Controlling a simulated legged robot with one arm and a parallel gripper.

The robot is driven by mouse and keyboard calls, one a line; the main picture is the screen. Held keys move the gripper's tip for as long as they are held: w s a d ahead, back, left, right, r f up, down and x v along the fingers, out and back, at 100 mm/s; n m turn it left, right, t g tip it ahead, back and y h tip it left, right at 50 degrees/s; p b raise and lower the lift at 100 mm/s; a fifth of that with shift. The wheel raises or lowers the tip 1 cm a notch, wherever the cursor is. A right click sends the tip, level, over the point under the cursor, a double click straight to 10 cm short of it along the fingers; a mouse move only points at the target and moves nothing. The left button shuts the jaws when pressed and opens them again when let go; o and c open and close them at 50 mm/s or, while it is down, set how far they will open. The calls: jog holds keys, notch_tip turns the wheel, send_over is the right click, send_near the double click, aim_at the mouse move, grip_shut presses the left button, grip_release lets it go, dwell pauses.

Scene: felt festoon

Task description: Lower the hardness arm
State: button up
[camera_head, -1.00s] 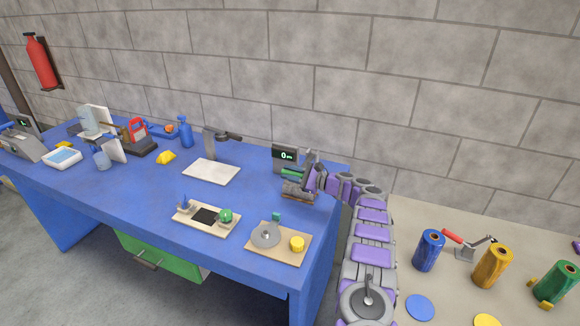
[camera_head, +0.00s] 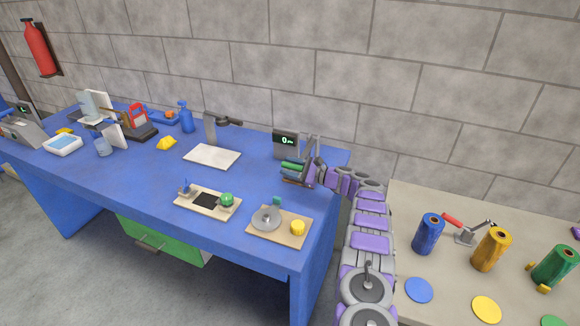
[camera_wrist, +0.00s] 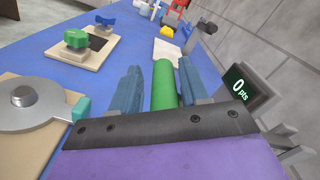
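The hardness tester stands at the right end of the blue table, with a dark display (camera_head: 286,141) reading 0 pts; the display also shows in the wrist view (camera_wrist: 241,86). A green cylindrical bar (camera_wrist: 165,84), which looks like the handle of the hardness arm, points away from me. My gripper (camera_wrist: 160,82) has its two blue-grey fingers on either side of this bar. A gap shows on the left of the bar; the right finger is very near it. In the head view my gripper (camera_head: 298,172) is at the tester and hides much of it.
A tan board (camera_head: 258,237) with a grey disc and a yellow knob lies in front of the tester. A board with a green knob (camera_head: 226,200) is left of it. A white plate (camera_head: 212,156) with a grey stand is further left. A beige table (camera_head: 398,225) holds coloured cylinders.

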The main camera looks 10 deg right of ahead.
jog(key=shift+o, duration=1.1)
jog(key=shift+d+f, duration=0.1)
jog(key=shift+f, duration=0.4)
jog(key=shift+w, duration=0.1)
jog(key=shift+d+r, duration=0.1)
jog(key=shift+d, duration=0.2)
jog(key=p+v, duration=0.3)
jog(key=v, duration=1.4)
